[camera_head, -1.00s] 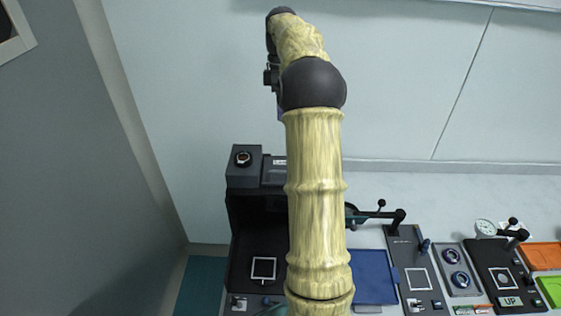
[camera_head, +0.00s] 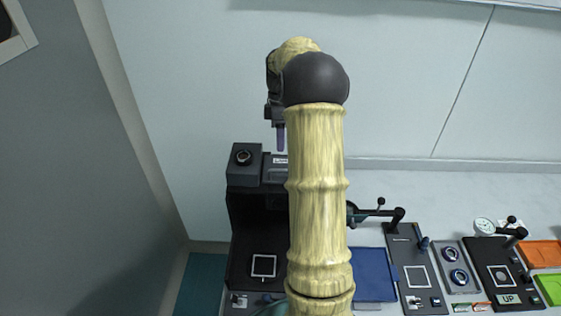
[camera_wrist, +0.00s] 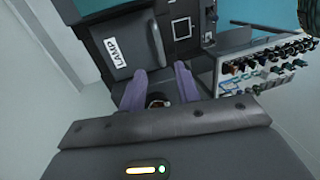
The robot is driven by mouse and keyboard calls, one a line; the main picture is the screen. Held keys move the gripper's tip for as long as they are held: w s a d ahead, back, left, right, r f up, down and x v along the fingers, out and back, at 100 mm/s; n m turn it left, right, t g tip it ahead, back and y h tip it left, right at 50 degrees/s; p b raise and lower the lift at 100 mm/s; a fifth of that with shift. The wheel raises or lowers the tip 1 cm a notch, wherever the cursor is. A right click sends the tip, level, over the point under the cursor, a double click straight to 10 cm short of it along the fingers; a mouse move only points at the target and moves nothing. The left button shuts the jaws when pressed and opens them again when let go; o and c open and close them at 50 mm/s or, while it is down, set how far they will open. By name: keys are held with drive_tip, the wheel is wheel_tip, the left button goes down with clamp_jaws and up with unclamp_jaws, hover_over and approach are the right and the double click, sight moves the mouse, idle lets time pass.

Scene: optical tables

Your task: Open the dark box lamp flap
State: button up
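The dark box (camera_head: 243,215) stands left of my arm in the head view. Its flap (camera_head: 274,175) is partly hidden by my arm and looks closed. In the wrist view, the flap (camera_wrist: 120,70) bears a white LAMP label (camera_wrist: 117,53), with a dark curved bar (camera_wrist: 157,45) along its right edge. A round knob (camera_head: 243,157) sits on the box top beside the flap; it also shows low between my fingers in the wrist view (camera_wrist: 158,100). My gripper (camera_wrist: 160,72) is open, its purple fingers apart with nothing visibly held. In the head view, a purple finger (camera_head: 281,137) hangs just above the flap area.
A white-framed square (camera_head: 263,266) lies on the lower front of the box. A blue panel (camera_head: 374,275) and a dark panel with levers (camera_head: 415,270) stand to the right. A rack of small colored items (camera_wrist: 262,70) shows at right in the wrist view. A wall rises behind.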

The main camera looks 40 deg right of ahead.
drive_tip(key=p, duration=0.2)
hover_over(281, 178)
wheel_tip(281, 178, down, 8)
drive_tip(key=shift+r, duration=0.2)
drive_tip(key=shift+a+f, duration=0.15)
drive_tip(key=shift+f, duration=0.1)
drive_tip(key=shift+s, duration=0.1)
drive_tip(key=shift+c, duration=0.2)
clamp_jaws()
